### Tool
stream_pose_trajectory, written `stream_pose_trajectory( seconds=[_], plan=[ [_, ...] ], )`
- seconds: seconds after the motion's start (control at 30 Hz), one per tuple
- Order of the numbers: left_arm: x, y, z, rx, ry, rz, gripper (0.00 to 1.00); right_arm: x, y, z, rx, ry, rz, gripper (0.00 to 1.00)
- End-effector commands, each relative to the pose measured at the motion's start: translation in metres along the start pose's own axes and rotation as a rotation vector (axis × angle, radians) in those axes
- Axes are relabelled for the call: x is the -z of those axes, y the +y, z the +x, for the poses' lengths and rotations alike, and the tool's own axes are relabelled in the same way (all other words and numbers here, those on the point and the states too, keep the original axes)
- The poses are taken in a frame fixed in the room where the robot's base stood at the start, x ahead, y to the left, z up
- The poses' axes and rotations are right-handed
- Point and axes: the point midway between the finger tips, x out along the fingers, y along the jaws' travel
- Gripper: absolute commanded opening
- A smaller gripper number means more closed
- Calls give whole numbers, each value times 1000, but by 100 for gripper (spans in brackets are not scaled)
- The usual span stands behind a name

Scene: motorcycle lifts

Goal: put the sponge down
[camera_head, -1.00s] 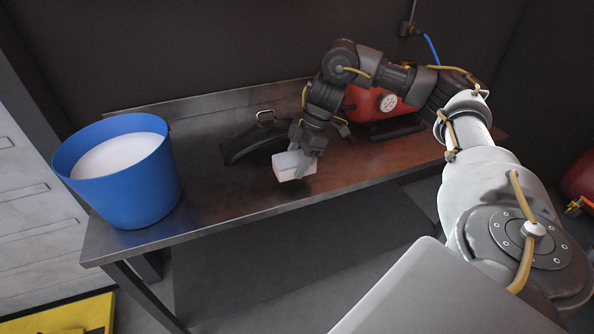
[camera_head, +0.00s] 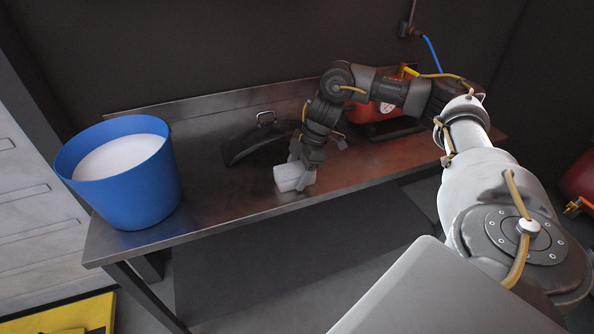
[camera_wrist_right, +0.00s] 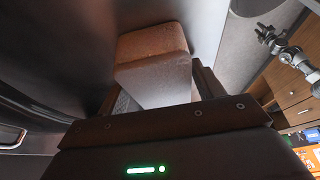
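The sponge (camera_head: 290,178) is a pale, whitish block at the front middle of the metal workbench (camera_head: 232,200). My right gripper (camera_head: 301,172) is over it, with its fingers on either side of the block. In the right wrist view, the sponge (camera_wrist_right: 155,60) sticks out from between the two dark fingers, which seem to press on its sides. It is at or just above the bench top; I cannot tell if it touches. My left gripper is not in view.
A blue bucket (camera_head: 125,190) with white contents stands at the bench's left end. A dark curved piece with a metal loop (camera_head: 255,140) lies behind the sponge. A red machine (camera_head: 372,108) stands behind my right arm. The bench between bucket and sponge is clear.

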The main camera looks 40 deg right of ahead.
Motion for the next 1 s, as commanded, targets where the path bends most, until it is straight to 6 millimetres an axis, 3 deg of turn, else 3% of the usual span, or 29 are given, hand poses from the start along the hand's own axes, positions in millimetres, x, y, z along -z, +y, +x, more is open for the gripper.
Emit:
stream_pose_trajectory(
  seconds=[0.07,0.47,0.7,0.8,1.0],
  plan=[
    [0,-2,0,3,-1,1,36,0,0,0,0,0,0,77],
    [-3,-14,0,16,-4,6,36,1,1,-8,-2,0,0,77],
    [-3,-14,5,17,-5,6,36,2,1,-55,-4,2,-1,77],
    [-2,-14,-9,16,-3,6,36,3,1,-82,-6,0,-1,77],
    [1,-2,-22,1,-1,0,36,3,1,-113,-3,-1,-1,77]
  ],
)
